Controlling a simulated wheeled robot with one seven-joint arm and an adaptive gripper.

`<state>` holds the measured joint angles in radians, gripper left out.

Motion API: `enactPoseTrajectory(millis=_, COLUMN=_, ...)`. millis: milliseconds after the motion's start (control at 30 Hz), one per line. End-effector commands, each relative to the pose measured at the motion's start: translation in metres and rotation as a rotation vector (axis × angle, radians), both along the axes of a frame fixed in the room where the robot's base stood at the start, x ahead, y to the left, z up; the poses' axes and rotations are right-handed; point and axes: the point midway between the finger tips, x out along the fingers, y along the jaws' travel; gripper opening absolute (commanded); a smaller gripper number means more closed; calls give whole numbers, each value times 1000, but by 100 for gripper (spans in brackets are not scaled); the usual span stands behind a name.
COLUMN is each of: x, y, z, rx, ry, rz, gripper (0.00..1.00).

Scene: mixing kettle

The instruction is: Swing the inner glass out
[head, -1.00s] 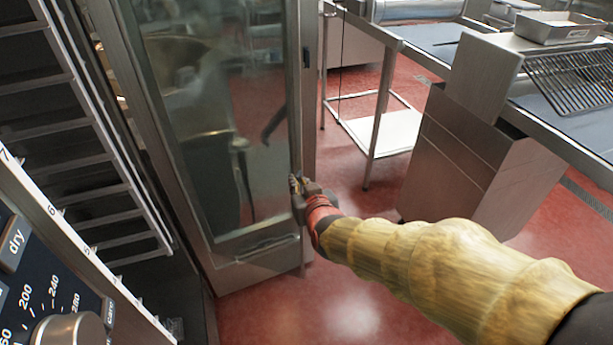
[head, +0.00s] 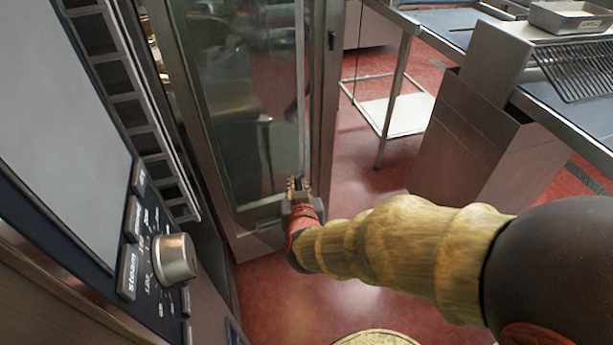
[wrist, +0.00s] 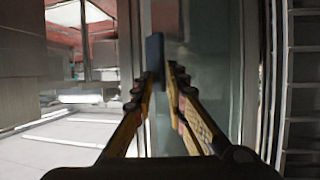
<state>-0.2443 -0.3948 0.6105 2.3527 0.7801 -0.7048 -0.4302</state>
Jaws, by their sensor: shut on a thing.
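The tall oven door stands open, with the inner glass (head: 235,110) on its near face, framed by metal. In the head view my gripper (head: 298,186) is at the lower right edge of the inner glass. In the wrist view my gripper (wrist: 163,76) has its two fingers closed around a narrow dark piece (wrist: 155,50) at the edge of the glass. That piece looks like part of the inner glass's edge or latch. The inner glass shows in the wrist view (wrist: 215,70) to the right of the fingers. The exact contact is hidden.
The oven's control panel with its knob (head: 174,258) is close at the lower left, beside the rack rails (head: 130,90). A metal cabinet (head: 470,140) and worktable stand at right. Red floor (head: 355,190) is free between door and cabinet.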

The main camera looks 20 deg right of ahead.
Motion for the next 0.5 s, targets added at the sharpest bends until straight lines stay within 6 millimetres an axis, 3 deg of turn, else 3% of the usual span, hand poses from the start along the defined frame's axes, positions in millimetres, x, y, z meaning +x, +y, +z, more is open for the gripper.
enactPoseTrajectory(millis=33, x=7, y=13, z=10, rx=-3, ry=-12, rz=28, gripper=0)
enactPoseTrajectory(millis=100, x=5, y=17, z=9, rx=-2, ry=-11, rz=28, gripper=0)
enactPoseTrajectory(millis=500, x=2, y=26, z=7, rx=1, ry=-11, rz=25, gripper=0)
